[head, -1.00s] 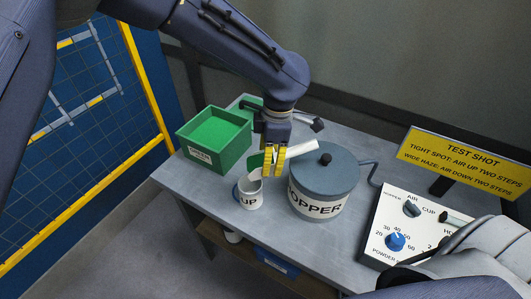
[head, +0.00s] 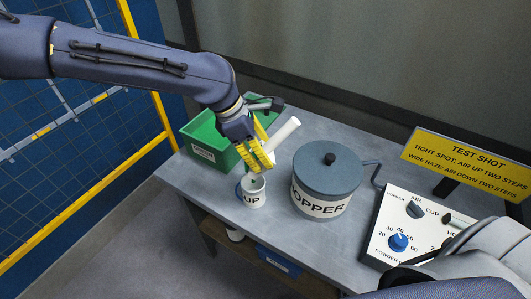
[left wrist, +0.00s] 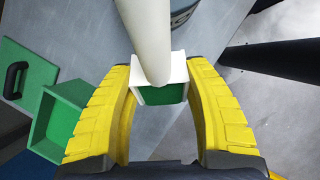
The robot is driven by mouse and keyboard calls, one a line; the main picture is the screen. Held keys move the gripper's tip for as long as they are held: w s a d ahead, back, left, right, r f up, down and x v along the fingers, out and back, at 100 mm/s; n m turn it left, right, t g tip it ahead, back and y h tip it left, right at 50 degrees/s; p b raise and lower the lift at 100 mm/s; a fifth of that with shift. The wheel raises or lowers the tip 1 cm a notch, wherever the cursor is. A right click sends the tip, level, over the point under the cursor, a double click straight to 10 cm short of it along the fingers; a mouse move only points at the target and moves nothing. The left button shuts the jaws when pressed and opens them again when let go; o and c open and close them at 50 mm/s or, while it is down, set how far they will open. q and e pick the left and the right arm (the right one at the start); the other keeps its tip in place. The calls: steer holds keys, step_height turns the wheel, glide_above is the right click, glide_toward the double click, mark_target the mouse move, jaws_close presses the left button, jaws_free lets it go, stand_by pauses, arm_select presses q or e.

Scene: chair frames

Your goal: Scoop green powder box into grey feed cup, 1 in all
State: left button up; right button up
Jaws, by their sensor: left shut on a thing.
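My left gripper (head: 268,158) has yellow fingers and is shut on a scoop with a thick white handle (head: 284,133). In the left wrist view the scoop (left wrist: 160,66) sits between the fingers (left wrist: 165,112), with green showing at its squarish white end. The grey feed cup (head: 253,199), lettered "CUP", stands upright just below the gripper. Green shows at its mouth; I cannot tell whether this is the scoop's end or powder. The green powder box (head: 205,147) stands open behind and left of the cup, partly hidden by the gripper. It also shows in the left wrist view (left wrist: 62,122).
A lidded hopper (head: 327,180) stands right of the cup. A control panel (head: 405,228) with knobs and a yellow sign (head: 468,164) are farther right. A green lid (left wrist: 22,78) with a black handle lies beyond the box. My grey right arm covers the lower right corner.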

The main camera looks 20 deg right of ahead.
arm_select(q)
steer(key=shift+w+a+r+g+h, duration=0.1)
steer(key=shift+w+a+g+h, duration=0.1)
steer(key=shift+a+h, duration=0.45)
steer(key=shift+w+a+r+g+h, duration=0.1)
steer(key=shift+a+g+h, duration=0.2)
steer(key=shift+h, duration=0.55)
steer(key=w+a+f+g+h, duration=0.1)
steer(key=a+f+g+h, duration=0.2)
steer(key=h, duration=0.9)
steer(key=shift+v, duration=1.75)
steer(key=shift+a, duration=0.1)
